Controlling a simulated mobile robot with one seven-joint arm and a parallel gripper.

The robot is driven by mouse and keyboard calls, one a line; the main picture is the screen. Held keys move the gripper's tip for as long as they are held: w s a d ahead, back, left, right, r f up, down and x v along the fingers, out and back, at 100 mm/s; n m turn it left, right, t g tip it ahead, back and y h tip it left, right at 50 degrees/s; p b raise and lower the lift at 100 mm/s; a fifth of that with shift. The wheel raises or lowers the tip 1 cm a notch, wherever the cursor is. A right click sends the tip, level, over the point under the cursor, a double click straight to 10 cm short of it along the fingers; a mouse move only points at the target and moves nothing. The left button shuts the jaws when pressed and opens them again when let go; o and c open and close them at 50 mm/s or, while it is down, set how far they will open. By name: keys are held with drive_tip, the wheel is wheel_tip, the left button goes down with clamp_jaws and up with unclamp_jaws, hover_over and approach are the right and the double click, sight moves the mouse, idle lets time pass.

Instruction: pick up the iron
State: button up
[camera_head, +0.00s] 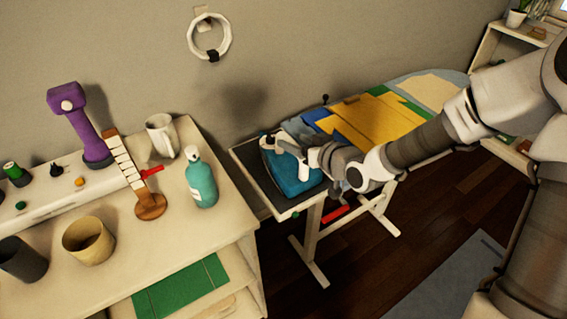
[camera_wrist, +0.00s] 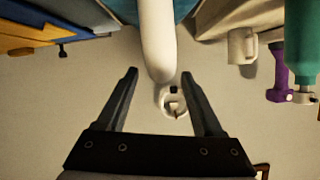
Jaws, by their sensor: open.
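The iron (camera_head: 292,178) has a teal-blue body and a white handle. It sits on the grey rest at the near left end of the ironing board. My gripper (camera_head: 304,152) is open and reaches in from the right, at the handle in the head view. In the wrist view, the white handle (camera_wrist: 157,45) runs down between the two dark fingertips of my gripper (camera_wrist: 158,74), with a gap on each side. The teal body shows only at the top edge there. I cannot tell the depth between handle and fingertips.
The ironing board (camera_head: 432,90) holds folded yellow, blue and green cloth (camera_head: 375,122) behind the iron. A white dresser (camera_head: 222,215) stands to the left, with a teal bottle (camera_head: 201,180), a white mug (camera_head: 161,136) and a purple device (camera_head: 87,120). A ring (camera_head: 209,38) hangs on the wall.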

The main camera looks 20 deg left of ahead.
sight(291, 139)
drive_tip(key=x, duration=0.4)
drive_tip(key=shift+a, duration=0.1)
clamp_jaws()
idle(1.2)
drive_tip(key=shift+r, duration=0.2)
